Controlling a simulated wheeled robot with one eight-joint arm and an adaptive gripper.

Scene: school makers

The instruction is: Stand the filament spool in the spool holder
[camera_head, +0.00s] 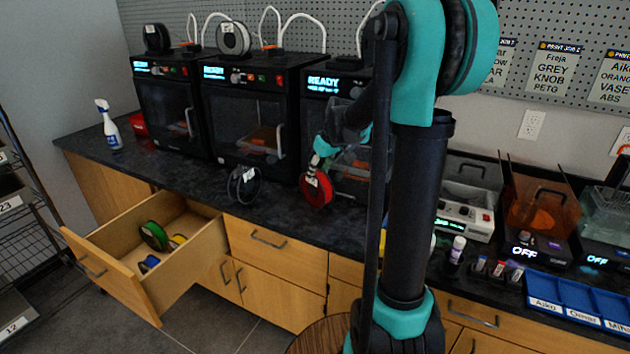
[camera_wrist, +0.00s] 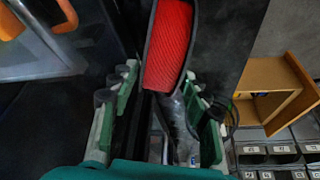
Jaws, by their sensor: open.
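A red filament spool (camera_head: 317,190) with dark flanges and a small pale label stands upright on the dark counter, in front of the right-hand printer. In the wrist view the red spool (camera_wrist: 168,45) shows edge-on, just ahead of and between my fingers. My gripper (camera_head: 320,160) is directly above the spool; it is open, with green-and-grey fingers on either side in the wrist view (camera_wrist: 160,100). A black, ring-shaped thing (camera_head: 244,186) with a pale label stands to the left on the counter; I cannot tell whether it is the holder or another spool. The red spool's underside is unclear.
Three black printers (camera_head: 248,100) line the counter's back. An open drawer (camera_head: 165,250) with several spools juts out at lower left. A spray bottle (camera_head: 108,125) stands at the far left. My arm hides part of the counter.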

